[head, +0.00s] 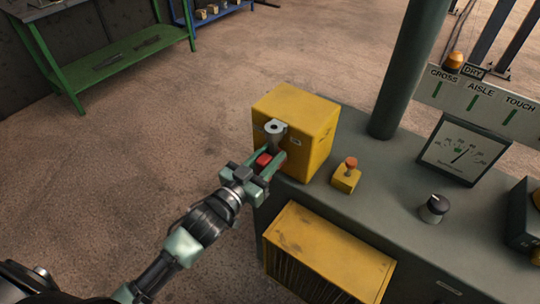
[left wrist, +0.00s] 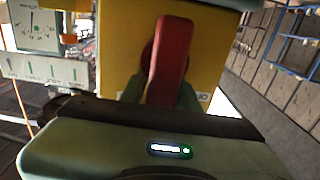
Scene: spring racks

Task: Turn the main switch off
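The main switch is a yellow box (head: 312,118) on the grey console, with a round grey boss (head: 275,129) on its front and a red handle (head: 263,160). In the left wrist view the red handle (left wrist: 170,55) stands in front of the yellow face, tilted slightly. My left gripper (head: 264,163) is at the handle's end, a finger on each side. The fingers appear to touch the handle with no clear gap. A small label (head: 295,142) beside the boss is too small to read. My right gripper is not in view.
A green pillar (head: 410,70) rises behind. The floor at left is clear up to a green bench (head: 122,50).

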